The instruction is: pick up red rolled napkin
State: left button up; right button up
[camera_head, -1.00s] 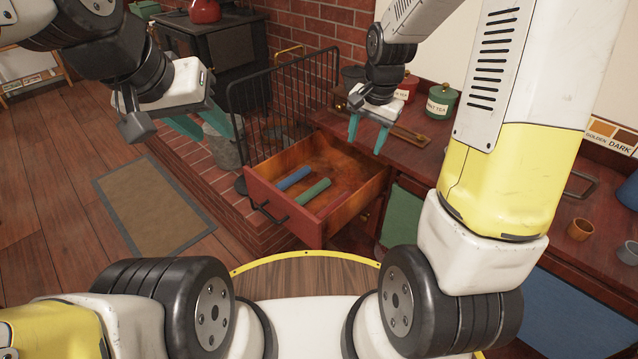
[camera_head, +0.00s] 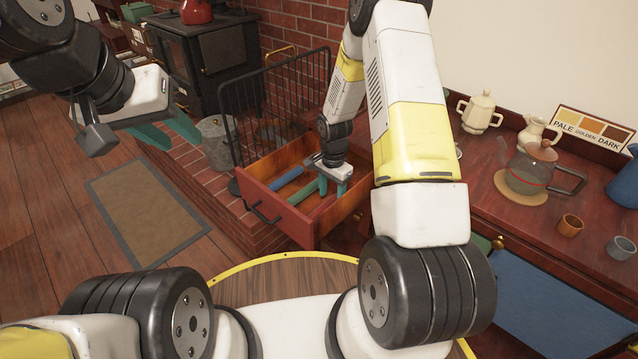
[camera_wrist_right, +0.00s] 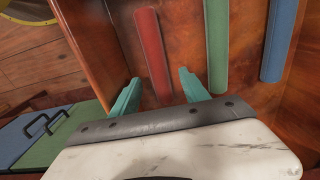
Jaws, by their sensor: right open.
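The red rolled napkin (camera_wrist_right: 152,55) lies on the wooden floor of the open drawer (camera_head: 272,213), nearest the drawer wall at left in the right wrist view. I cannot make it out clearly in the head view. My right gripper (camera_head: 333,187) is low inside the drawer. In the right wrist view its open fingers (camera_wrist_right: 158,92) stand one on each side of the red napkin's near end, with nothing gripped. My left gripper (camera_head: 170,133) is open and empty, well left of the drawer, above the brick hearth.
A green roll (camera_wrist_right: 217,45) and a blue roll (camera_wrist_right: 280,40) lie beside the red one, the green close to a finger. Drawer walls enclose the right gripper. A black wire guard (camera_head: 275,100) stands behind the drawer. The counter right holds a glass teapot (camera_head: 530,172).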

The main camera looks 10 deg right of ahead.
jog(key=shift+f, duration=1.3)
grip_shut()
jog(key=shift+r, duration=0.1)
